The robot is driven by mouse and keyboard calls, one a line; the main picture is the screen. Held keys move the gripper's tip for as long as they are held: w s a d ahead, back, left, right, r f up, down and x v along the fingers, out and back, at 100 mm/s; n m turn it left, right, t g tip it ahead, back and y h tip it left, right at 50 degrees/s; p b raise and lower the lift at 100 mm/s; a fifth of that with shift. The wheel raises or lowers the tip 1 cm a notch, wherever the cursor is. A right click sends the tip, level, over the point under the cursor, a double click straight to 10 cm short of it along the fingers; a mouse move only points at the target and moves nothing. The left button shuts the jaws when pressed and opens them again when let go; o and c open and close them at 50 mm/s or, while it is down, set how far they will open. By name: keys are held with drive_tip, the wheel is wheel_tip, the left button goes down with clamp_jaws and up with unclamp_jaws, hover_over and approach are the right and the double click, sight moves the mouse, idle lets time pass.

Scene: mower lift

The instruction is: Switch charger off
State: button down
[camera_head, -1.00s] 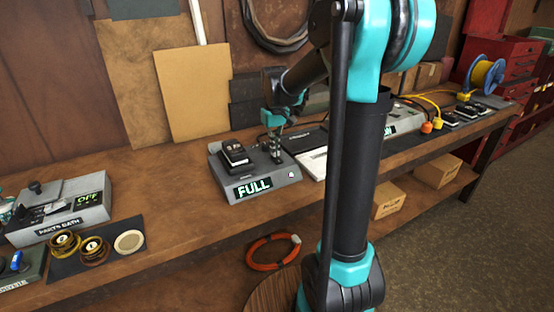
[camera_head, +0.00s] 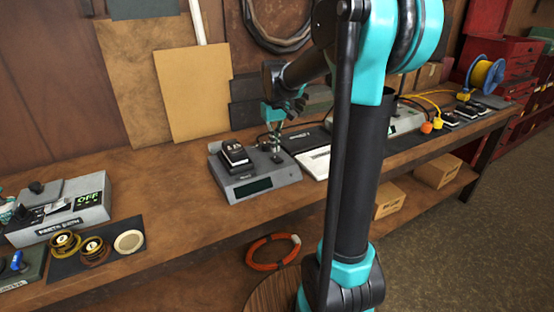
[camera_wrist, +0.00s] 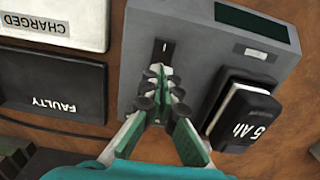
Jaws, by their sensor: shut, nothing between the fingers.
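The grey charger (camera_head: 262,187) stands on the workbench in the head view, and its front display (camera_head: 253,187) is dark. A black battery (camera_head: 235,156) sits on its left side. In the wrist view the charger (camera_wrist: 205,40) carries the battery (camera_wrist: 243,112), marked "5 Ah", and its dark display (camera_wrist: 256,21) is at the top. My gripper (camera_wrist: 160,72) is shut and empty, low over the charger beside the battery. A small slot with a switch (camera_wrist: 163,50) lies just past its fingertips. In the head view my gripper (camera_head: 276,150) is small and partly unclear.
Pads marked "CHARGED" (camera_wrist: 52,22) and "FAULTY" (camera_wrist: 52,88) lie beside the charger. A parts bath (camera_head: 62,210) reading OFF stands at the left end. My arm hides part of the bench to the right.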

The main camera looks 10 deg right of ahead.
sight(275, 157)
drive_tip(key=shift+r, duration=2.2)
